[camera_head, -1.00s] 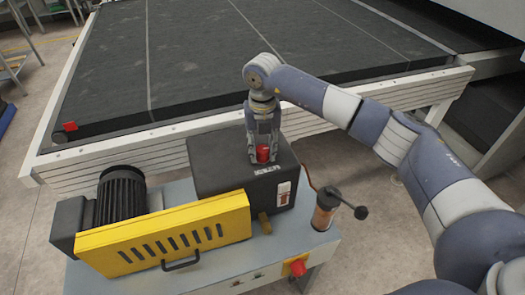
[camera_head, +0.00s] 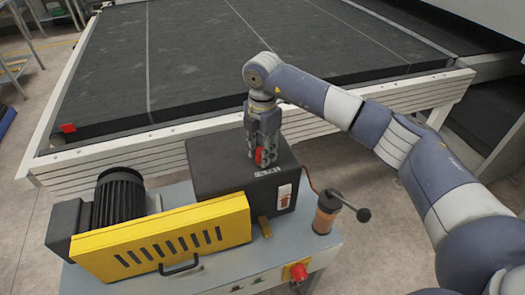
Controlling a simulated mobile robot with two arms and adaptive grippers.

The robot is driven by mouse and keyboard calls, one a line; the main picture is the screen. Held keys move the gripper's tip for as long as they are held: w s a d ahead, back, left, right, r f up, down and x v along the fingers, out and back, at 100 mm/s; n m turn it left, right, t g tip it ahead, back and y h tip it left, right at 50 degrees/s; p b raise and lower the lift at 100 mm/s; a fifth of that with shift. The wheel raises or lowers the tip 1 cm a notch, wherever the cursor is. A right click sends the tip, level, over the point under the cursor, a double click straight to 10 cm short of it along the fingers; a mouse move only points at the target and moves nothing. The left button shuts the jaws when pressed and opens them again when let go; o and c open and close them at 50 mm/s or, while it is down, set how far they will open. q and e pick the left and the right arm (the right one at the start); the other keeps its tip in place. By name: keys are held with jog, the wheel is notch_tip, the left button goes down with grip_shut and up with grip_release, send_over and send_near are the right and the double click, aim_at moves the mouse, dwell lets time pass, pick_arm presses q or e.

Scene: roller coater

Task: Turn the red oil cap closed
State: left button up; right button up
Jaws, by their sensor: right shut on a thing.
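The red oil cap (camera_head: 259,157) sits on top of the black box (camera_head: 222,170) of the machine. My right gripper (camera_head: 262,158) points straight down over it, with its fingers shut on the cap. The fingers hide much of the cap, and only a strip of red shows between them. Whether the cap is fully seated cannot be seen. My left gripper is not in view.
A yellow guard (camera_head: 165,240) and a black motor (camera_head: 121,205) stand left of the box. A cylinder with a black lever (camera_head: 340,202) stands at its right, and a red knob (camera_head: 298,271) is on the front. A large conveyor (camera_head: 240,60) lies behind.

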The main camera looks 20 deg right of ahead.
jog(key=shift+m, duration=2.3)
jog(key=o, duration=1)
jog(key=shift+o, duration=0.2)
notch_tip(320, 180, up, 12)
